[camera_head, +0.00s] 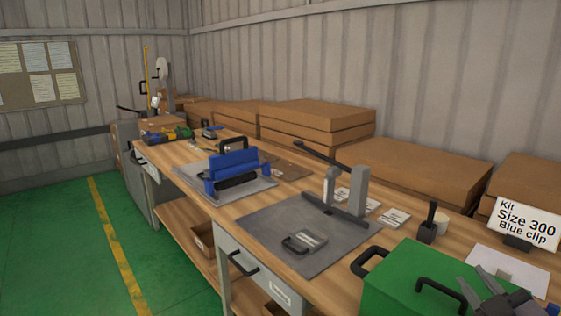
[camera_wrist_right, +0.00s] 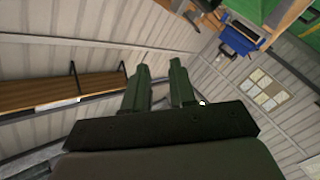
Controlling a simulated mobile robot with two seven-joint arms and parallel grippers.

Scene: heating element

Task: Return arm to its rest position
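My right gripper (camera_head: 492,282) is at the lower right corner of the head view, in front of and partly over a green box (camera_head: 405,277). In the right wrist view its two fingers (camera_wrist_right: 160,80) stand apart, with a gap and nothing between them. This wrist view faces the wall, with the bench off at the upper right, so the gripper is clear of the bench there. My left gripper is in neither view.
The wooden workbench (camera_head: 290,197) carries a grey mat (camera_head: 270,240) with a lever press (camera_head: 357,190), a blue device (camera_head: 230,172) on another mat, and cardboard boxes (camera_head: 315,115) along the wall. A kit sign (camera_head: 527,218) stands at right. Green floor (camera_head: 50,240) is free at left.

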